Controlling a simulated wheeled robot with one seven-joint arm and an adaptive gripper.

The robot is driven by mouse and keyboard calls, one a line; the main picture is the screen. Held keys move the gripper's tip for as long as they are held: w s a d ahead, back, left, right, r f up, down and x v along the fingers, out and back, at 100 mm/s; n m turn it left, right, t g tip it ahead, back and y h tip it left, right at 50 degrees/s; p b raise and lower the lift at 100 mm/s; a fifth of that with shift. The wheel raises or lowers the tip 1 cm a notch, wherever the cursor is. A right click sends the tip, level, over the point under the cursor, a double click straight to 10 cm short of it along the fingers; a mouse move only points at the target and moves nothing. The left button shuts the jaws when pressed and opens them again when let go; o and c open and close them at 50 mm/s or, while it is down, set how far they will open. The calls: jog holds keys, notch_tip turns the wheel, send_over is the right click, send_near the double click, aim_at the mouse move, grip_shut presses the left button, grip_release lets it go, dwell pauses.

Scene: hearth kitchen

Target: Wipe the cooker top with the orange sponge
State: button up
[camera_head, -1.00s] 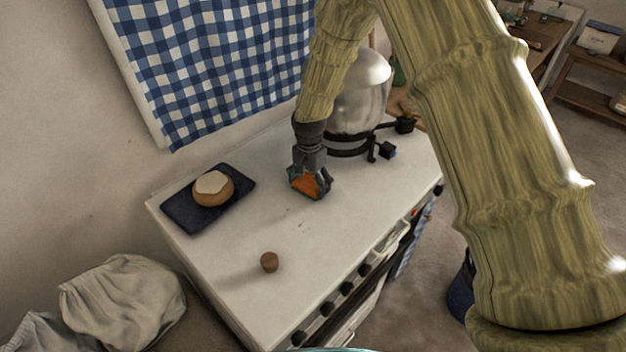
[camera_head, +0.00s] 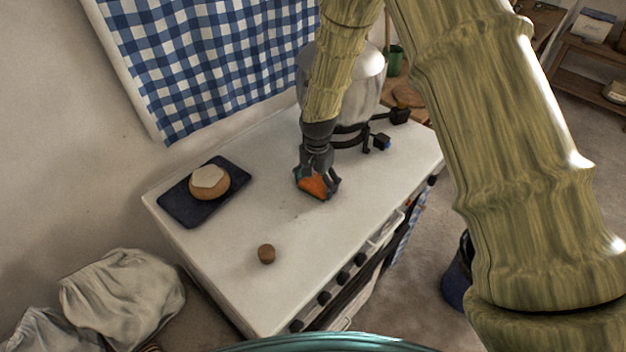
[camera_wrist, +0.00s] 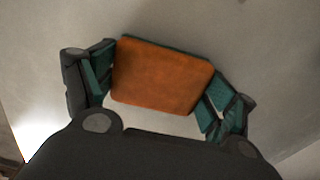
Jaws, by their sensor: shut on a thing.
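The orange sponge (camera_head: 313,185) is between the fingers of my gripper (camera_head: 317,188), over the middle of the white cooker top (camera_head: 235,265). In the wrist view the sponge (camera_wrist: 162,76) is gripped at its left and right ends by my gripper's fingers (camera_wrist: 155,90). Its underside is hidden, so I cannot tell whether it touches the top. Small dark specks (camera_head: 297,213) lie on the top just in front of the sponge.
A dark blue board (camera_head: 190,212) with a round, pale-topped item (camera_head: 209,182) lies at the left. A small brown object (camera_head: 266,254) stands near the front. A metal vessel (camera_head: 362,85) on a black stand is behind my gripper. Knobs (camera_head: 343,279) line the front edge.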

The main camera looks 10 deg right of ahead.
aim_at(316, 213)
jog(key=shift+s+d+r, duration=0.1)
jog(key=shift+s+d, duration=0.55)
jog(key=shift+s, duration=0.2)
